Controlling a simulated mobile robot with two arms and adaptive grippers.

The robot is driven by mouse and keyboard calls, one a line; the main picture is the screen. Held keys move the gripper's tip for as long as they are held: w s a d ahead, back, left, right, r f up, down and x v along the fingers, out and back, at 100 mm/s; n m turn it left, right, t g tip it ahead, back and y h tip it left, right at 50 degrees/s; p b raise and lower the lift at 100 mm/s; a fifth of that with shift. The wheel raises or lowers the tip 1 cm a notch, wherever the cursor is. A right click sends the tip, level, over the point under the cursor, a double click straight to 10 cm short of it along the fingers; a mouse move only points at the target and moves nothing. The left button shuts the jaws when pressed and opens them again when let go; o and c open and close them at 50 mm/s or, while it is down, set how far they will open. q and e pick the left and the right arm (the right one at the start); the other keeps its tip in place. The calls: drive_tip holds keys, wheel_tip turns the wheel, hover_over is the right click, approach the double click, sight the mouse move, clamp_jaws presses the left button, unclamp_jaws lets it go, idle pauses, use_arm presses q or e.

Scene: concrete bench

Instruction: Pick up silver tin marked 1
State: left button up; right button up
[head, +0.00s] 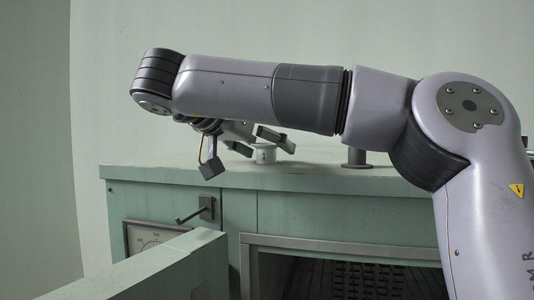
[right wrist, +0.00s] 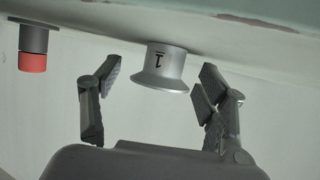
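The silver tin marked 1 (head: 263,153) stands on top of the pale green cabinet (head: 330,178), partly hidden by a finger of my right gripper (head: 243,154). In the right wrist view the tin (right wrist: 162,66) appears upside down with its flared end towards the gripper, and the mark 1 shows on its side. The right gripper (right wrist: 155,85) is open, its fingers spread to either side of the tin's near end. Gaps show between the tin and both fingers in that view. My left gripper is not in view.
A grey post (head: 357,154) stands on the cabinet top to the right of the tin. The right wrist view shows a grey and red cylinder (right wrist: 33,48) to one side. An open compartment with a grille (head: 345,280) is below, and a green panel (head: 160,268) juts forward.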

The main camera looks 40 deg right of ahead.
drive_tip(key=shift+a, duration=0.25)
drive_tip(key=shift+c, duration=1.2)
drive_tip(key=shift+d, duration=0.25)
drive_tip(key=c, duration=0.5)
drive_tip(key=shift+a, duration=0.15)
drive_tip(key=c, duration=0.5)
drive_tip(key=shift+r, duration=0.15)
